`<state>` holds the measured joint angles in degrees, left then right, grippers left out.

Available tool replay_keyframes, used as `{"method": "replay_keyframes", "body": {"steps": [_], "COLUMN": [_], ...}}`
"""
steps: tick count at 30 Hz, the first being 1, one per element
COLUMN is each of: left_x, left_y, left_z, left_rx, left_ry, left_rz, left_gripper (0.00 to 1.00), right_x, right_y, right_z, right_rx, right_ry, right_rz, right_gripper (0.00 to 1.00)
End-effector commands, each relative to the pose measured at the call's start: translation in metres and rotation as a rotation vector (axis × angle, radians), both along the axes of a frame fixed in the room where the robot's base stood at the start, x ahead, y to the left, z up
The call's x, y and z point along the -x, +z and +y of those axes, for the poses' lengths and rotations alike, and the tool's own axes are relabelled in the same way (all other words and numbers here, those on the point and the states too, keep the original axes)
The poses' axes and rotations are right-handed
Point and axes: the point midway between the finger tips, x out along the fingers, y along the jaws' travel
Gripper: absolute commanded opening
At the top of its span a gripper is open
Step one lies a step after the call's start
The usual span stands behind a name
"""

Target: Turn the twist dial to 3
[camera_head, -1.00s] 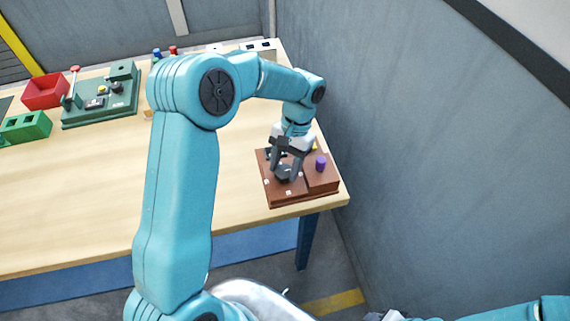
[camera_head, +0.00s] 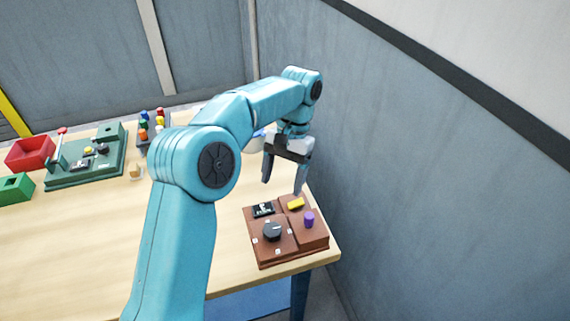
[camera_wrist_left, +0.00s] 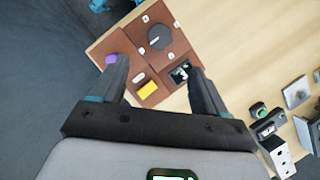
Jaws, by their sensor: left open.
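The black round twist dial (camera_head: 272,231) sits on the front left part of a brown panel box (camera_head: 262,253), with small white labels around it. It also shows in the left wrist view (camera_wrist_left: 160,37), with a light pointer line on its top; the label numbers are too small to read. My left gripper (camera_head: 283,189) is open and empty, above and behind the panel, apart from the dial. In the left wrist view its fingers (camera_wrist_left: 160,85) point toward the panel. My right gripper is not in view.
A grey wall stands close to the right. A green station (camera_head: 88,165) and red bin (camera_head: 30,152) are far left.

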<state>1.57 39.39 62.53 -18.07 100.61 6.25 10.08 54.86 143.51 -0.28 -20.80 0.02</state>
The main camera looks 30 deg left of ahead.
Motion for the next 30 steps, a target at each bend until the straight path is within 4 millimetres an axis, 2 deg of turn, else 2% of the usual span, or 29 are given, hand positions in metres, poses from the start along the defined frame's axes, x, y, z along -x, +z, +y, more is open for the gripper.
{"method": "replay_keyframes", "body": {"steps": [3, 9, 30], "left_x": [-0.008, -0.012, -0.012], "left_y": [0.018, 0.03, 0.031], "left_z": [0.0, 0.001, 0.001], "left_rx": [0.0, 0.0, 0.0], "left_ry": [0.0, -0.001, 0.0], "left_rz": [-0.002, 0.0, 0.0], "left_gripper": [0.74, 0.74, 0.74], "right_x": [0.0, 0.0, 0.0], "right_y": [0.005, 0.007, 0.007], "right_z": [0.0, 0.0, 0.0], "right_rx": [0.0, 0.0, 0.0], "right_ry": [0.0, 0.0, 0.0], "right_rz": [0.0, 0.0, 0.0], "right_gripper": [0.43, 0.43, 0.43]}}
